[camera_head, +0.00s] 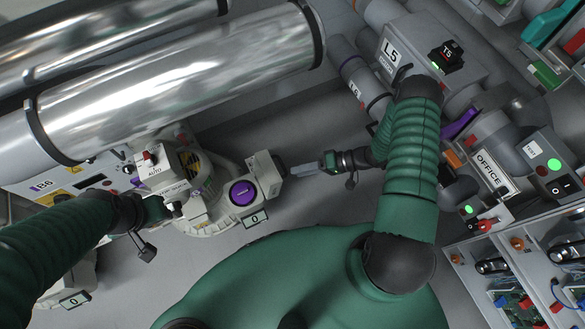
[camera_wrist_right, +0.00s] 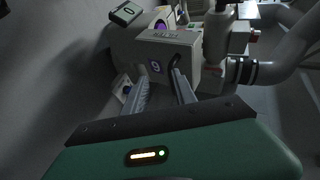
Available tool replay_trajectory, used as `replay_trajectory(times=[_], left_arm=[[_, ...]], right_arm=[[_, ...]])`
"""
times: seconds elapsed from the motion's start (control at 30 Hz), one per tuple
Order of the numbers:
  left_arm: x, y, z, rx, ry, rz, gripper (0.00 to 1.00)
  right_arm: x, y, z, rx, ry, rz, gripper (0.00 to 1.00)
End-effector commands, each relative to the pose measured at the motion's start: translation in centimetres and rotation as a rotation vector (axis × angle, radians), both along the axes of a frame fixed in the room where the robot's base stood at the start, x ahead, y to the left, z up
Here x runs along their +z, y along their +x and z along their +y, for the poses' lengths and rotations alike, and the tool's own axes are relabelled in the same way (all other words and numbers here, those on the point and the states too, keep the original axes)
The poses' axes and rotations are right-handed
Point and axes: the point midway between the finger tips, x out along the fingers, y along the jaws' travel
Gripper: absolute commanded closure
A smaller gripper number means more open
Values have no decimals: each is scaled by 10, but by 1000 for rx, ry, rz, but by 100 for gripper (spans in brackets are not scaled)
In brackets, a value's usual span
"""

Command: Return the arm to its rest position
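My right gripper (camera_head: 294,171) points left in the head view, beside the white blower unit with the purple round knob (camera_head: 242,193). In the right wrist view the two grey fingers of this gripper (camera_wrist_right: 160,75) are spread apart with nothing between them. My left gripper (camera_head: 172,210) is at the white unit below the AUTO switch (camera_head: 150,158). Its fingers are too small and crowded to read.
Large shiny metal tubes (camera_head: 180,85) fill the upper left. The L5 and T5 unit (camera_head: 425,50) stands at the upper right, and an OFFICE panel (camera_head: 490,172) is at the right. Open-fronted electronics racks (camera_head: 480,243) are at the lower right. Bare grey floor (camera_head: 290,125) shows in the middle.

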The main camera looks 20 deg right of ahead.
Motion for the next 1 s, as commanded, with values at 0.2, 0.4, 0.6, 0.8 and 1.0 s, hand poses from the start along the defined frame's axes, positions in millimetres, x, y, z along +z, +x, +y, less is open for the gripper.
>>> replay_trajectory(times=[0.2, 0.4, 0.6, 0.8, 1.0], left_arm=[[14, 0, 0, 0, 0, 0, 64], [14, 0, 0, 0, 0, 0, 64], [13, 0, 0, 0, 0, 0, 64], [14, 0, 0, 0, 0, 0, 64], [14, 0, 0, 0, 0, 0, 64]], right_arm=[[19, -9, -31, -4, 2, -6, 67], [20, -10, -35, -4, 5, -8, 67], [20, -9, -35, -5, 6, -8, 67], [29, 16, -42, -27, -95, -61, 67], [97, 115, -81, -139, -650, -241, 67]])
